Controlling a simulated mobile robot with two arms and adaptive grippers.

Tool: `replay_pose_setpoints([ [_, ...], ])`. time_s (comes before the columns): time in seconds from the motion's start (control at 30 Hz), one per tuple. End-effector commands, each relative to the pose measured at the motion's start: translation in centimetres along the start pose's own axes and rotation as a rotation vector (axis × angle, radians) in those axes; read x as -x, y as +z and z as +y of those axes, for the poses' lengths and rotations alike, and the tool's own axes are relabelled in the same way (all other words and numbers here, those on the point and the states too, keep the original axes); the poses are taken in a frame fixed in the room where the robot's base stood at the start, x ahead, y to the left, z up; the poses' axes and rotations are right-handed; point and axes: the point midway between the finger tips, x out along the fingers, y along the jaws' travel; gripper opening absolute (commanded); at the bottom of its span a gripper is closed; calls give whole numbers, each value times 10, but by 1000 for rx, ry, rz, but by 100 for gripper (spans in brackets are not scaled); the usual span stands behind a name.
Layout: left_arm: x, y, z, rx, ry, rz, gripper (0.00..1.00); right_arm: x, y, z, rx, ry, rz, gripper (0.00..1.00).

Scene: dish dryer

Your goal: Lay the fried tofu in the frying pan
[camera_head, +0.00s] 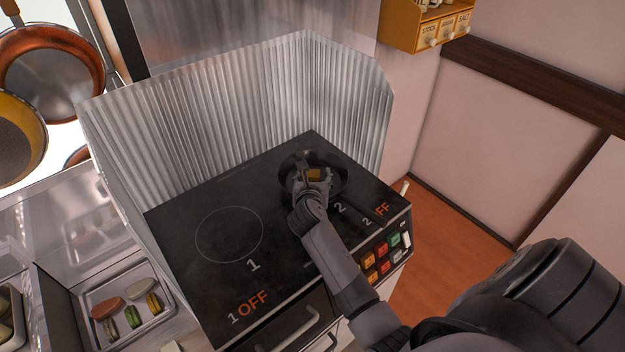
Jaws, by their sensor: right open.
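A dark frying pan (340,178) sits on the right-hand burner, marked 2, of the black cooktop. My right gripper (307,174) is over the pan, with its open fingers reaching down inside the rim. My left gripper is not in view.
The cooktop (185,265) is bare around the empty left burner. A corrugated metal splash guard (210,115) stands behind it and along its sides. A metal tray (91,298) with several small foods is at lower left. Pans (52,75) hang at upper left.

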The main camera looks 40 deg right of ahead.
Motion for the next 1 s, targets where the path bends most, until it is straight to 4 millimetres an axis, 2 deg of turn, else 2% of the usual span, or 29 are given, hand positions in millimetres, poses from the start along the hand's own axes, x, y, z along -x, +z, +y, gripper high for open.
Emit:
replay_pose_setpoints([
  [0.17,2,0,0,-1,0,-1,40,17,2,0,0,1,0,54],
  [0.4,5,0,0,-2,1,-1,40,69,2,0,-1,1,0,54],
  [0.6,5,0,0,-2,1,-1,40,104,2,0,0,0,0,54],
  [0.8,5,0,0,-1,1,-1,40,120,2,0,-1,-1,0,54],
  [1.0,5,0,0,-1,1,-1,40,121,2,0,-1,-1,0,54],
])
